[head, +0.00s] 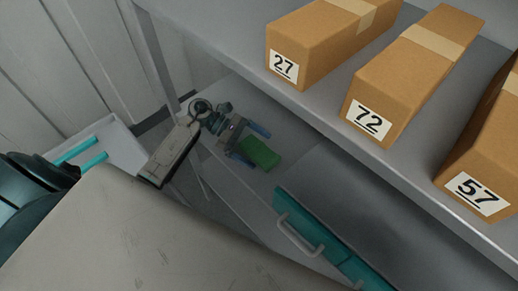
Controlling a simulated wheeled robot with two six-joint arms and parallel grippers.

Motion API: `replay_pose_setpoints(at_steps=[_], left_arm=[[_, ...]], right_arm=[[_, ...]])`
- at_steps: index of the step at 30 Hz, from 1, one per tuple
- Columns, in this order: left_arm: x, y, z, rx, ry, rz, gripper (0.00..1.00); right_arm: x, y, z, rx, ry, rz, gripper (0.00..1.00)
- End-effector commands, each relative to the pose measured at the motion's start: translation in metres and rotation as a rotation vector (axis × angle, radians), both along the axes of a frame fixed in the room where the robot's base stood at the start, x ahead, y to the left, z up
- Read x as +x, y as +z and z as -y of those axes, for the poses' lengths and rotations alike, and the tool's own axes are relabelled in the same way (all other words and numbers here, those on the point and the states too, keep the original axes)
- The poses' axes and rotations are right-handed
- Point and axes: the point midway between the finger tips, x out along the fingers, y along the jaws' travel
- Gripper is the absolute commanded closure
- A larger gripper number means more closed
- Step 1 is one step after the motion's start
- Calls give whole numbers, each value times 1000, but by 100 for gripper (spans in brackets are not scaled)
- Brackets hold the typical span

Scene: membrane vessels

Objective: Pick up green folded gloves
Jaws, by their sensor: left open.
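The green folded gloves (260,153) show as a small flat green block on a grey surface below the box shelf, in the middle of the head view. My left gripper (257,147) reaches in from the left, its two blue-tipped fingers apart. One finger is at the far side of the gloves and the other at their left side. The near finger is very close to the gloves, but I cannot tell whether it touches. Nothing is held. My right gripper is not in view.
Cardboard boxes marked 27 (318,45), 72 (405,75) and 57 (487,170) stand on the grey shelf (240,60) above. A teal panel with a pale handle (300,236) is in front. A white tray-like thing (122,150) with teal bars is at left.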

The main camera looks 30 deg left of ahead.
Motion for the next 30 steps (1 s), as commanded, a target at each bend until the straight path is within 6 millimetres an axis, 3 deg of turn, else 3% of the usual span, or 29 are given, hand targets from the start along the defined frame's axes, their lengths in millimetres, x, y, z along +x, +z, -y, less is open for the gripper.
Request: replay_pose_setpoints(at_steps=[4,5,12,25,27,30], left_arm=[[0,-1,0,0,0,0,3],[0,-1,0,0,0,0,6],[0,-1,0,1,0,-1,51],[0,0,-1,2,0,-1,52],[0,6,-1,3,0,1,65],[0,21,-1,4,-1,5,66]], right_arm=[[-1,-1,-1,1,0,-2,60],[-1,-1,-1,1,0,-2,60],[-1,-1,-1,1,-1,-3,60],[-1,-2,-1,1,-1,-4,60],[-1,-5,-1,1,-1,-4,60],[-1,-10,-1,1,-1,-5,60]])
